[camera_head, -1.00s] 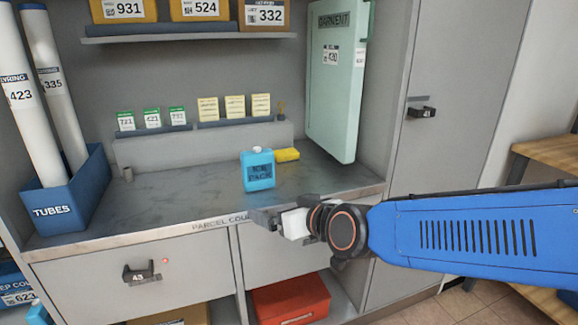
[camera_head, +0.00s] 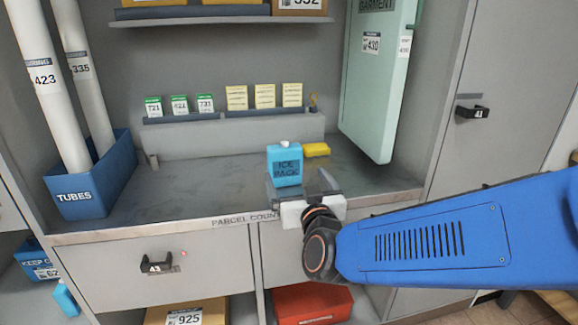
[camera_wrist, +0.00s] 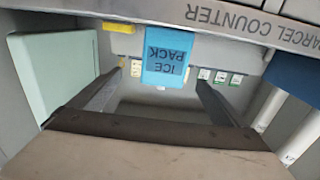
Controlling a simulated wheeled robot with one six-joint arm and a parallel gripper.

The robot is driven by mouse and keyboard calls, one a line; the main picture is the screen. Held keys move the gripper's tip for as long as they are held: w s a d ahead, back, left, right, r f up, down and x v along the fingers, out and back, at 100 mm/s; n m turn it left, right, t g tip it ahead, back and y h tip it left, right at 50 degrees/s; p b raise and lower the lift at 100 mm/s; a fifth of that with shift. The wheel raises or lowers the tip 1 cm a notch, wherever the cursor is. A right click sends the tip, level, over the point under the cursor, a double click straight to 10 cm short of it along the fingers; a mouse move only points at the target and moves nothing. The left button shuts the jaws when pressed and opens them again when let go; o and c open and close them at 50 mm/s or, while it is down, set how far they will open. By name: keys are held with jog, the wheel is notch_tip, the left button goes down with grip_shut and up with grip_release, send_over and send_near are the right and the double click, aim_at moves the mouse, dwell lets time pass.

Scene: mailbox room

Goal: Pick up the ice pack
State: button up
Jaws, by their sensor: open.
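The ice pack (camera_head: 285,166) is a blue block with a white cap and the words ICE PACK, standing upright on the grey parcel counter (camera_head: 215,197). My gripper (camera_head: 302,186) is just in front of it, at the counter's front edge, with its fingers reaching toward the pack. In the wrist view, the ice pack (camera_wrist: 166,55) appears upside down, centred between the two spread fingers (camera_wrist: 158,95). The gripper is open and empty. I cannot tell whether the fingers are alongside the pack or still short of it.
A yellow block (camera_head: 316,149) lies right behind the ice pack. A green garment box (camera_head: 378,85) stands at the right. A blue TUBES bin (camera_head: 95,185) with two white tubes stands at the left. The counter's left half is mostly clear.

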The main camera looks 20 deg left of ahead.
aim_at(289, 163)
jog(key=x, duration=0.9)
jog(key=shift+s+a+x, duration=0.1)
jog(key=shift+a+x, duration=0.1)
jog(key=shift+x, duration=1.15)
jog(key=shift+s+a+x, duration=0.15)
jog(key=shift+x, duration=1.2)
jog(key=c, duration=1.4)
jog(key=shift+r, duration=0.15)
